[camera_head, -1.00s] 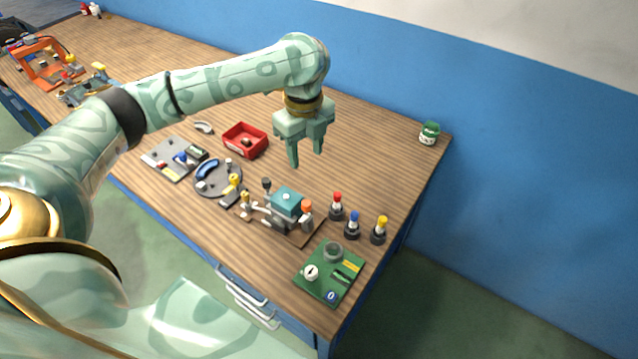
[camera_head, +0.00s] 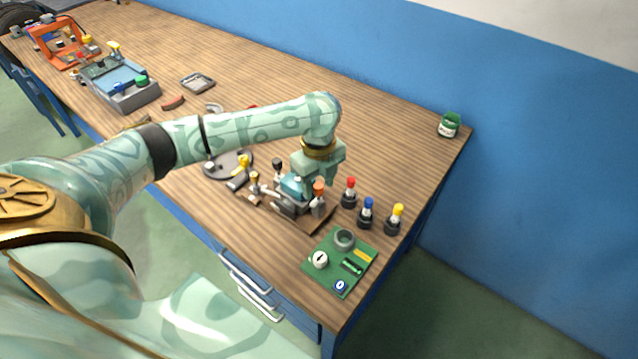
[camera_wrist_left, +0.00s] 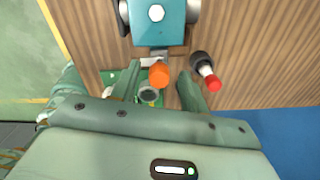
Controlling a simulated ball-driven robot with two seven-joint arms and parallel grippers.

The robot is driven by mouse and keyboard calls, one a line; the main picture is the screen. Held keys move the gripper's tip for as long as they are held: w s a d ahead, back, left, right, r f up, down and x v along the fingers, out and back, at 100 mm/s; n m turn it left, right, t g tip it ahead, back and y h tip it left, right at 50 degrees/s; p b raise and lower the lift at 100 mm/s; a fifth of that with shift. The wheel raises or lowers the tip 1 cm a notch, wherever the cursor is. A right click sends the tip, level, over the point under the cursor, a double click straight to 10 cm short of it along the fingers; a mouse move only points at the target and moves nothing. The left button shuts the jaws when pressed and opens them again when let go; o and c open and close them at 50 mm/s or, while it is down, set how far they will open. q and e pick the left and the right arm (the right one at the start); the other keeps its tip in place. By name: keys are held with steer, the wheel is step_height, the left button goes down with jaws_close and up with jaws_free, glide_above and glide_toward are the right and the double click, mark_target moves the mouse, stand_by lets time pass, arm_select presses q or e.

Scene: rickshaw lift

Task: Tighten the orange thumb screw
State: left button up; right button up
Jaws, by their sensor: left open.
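The orange thumb screw (camera_head: 319,187) stands at the right end of a small fixture with a teal block (camera_head: 295,187) on a brown base. It shows as a round orange knob (camera_wrist_left: 159,74) in the left wrist view, beside the teal block (camera_wrist_left: 158,22). My left gripper (camera_head: 318,190) points down at the fixture, close to the screw. In the left wrist view its open fingers (camera_wrist_left: 158,88) appear on either side of the orange knob, with visible gaps. I cannot tell whether the fingertips are level with the knob. My right gripper is not in view.
Red (camera_head: 349,192), blue (camera_head: 366,212) and yellow (camera_head: 395,219) topped black-based pieces stand right of the fixture. A green board (camera_head: 325,277) lies near the table's front corner. A green-lidded jar (camera_head: 449,124) stands at the back edge.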

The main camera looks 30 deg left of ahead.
arm_select(q)
jaws_close()
steer(key=shift+r, duration=0.1)
